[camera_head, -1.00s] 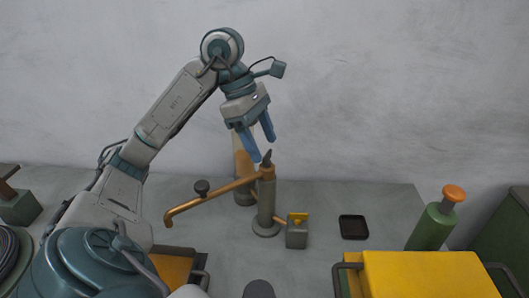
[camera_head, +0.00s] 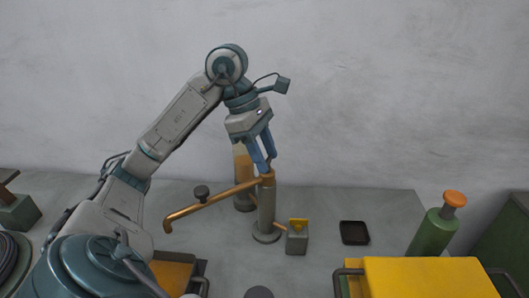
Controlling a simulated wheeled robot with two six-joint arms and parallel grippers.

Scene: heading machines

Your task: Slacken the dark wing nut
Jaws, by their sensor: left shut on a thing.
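The dark wing nut (camera_head: 267,162) sits on top of an upright grey-green post (camera_head: 266,212), above a copper-coloured swing arm (camera_head: 212,204) that reaches out to the left. My left gripper (camera_head: 266,166) points down at the post top, its blue fingers closed on the wing nut and hiding much of it. My right gripper is not in view.
A black tray (camera_head: 354,232), a green bottle with an orange cap (camera_head: 433,228) and a yellow-topped box (camera_head: 430,277) are farther right. A brown-topped cylinder (camera_head: 243,178) stands behind.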

